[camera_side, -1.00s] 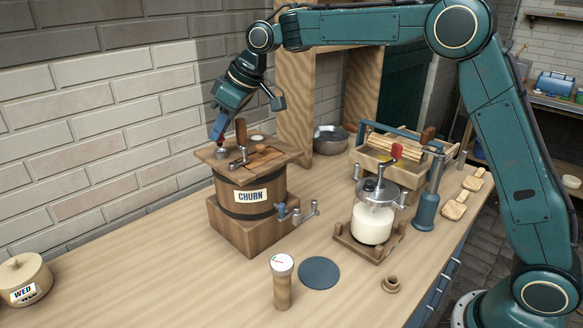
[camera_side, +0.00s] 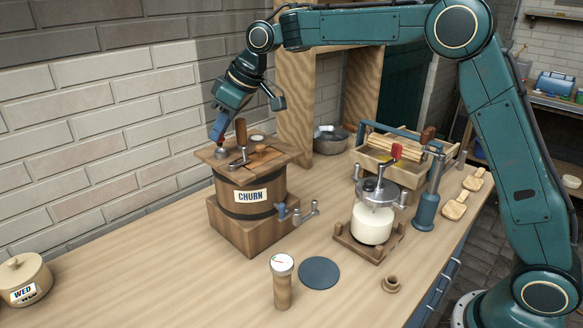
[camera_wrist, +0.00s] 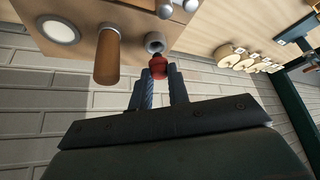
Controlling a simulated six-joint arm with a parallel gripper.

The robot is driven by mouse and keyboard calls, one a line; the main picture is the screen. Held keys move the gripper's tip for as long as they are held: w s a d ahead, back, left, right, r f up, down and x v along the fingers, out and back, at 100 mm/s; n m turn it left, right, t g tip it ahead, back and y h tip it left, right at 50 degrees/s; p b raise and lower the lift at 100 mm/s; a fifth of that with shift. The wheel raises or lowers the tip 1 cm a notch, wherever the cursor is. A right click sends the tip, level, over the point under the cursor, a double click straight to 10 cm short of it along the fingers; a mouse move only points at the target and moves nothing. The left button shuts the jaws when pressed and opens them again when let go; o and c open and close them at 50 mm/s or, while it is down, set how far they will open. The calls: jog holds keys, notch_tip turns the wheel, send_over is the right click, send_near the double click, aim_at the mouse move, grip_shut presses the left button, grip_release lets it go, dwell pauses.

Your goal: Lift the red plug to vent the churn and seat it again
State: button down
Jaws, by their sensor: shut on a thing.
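The churn (camera_side: 240,208) is a wooden barrel labelled CHURN with a square wooden lid (camera_side: 277,158). A grey round vent socket (camera_wrist: 154,41) sits near the lid's edge, and its dark opening shows in the wrist view. My gripper (camera_side: 216,139) is over the lid's back left corner, shut on the red plug (camera_wrist: 158,67). The plug is between the fingertips, close to the socket opening and apparently just clear of it. The fingers hide part of the plug in the side view.
A wooden handle (camera_side: 241,133) stands on the lid close to my gripper. The brick wall is close behind. A glass jar churn (camera_side: 372,225) with a crank stands to the right.

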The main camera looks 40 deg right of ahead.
jog(key=shift+f, duration=1.2)
dwell(0.6)
dwell(0.5)
jog(key=c, duration=1.3)
grip_release()
jog(key=c, duration=0.3)
jog(key=shift+c, duration=0.2)
jog(key=shift+r, duration=0.15)
jog(key=v, duration=0.7)
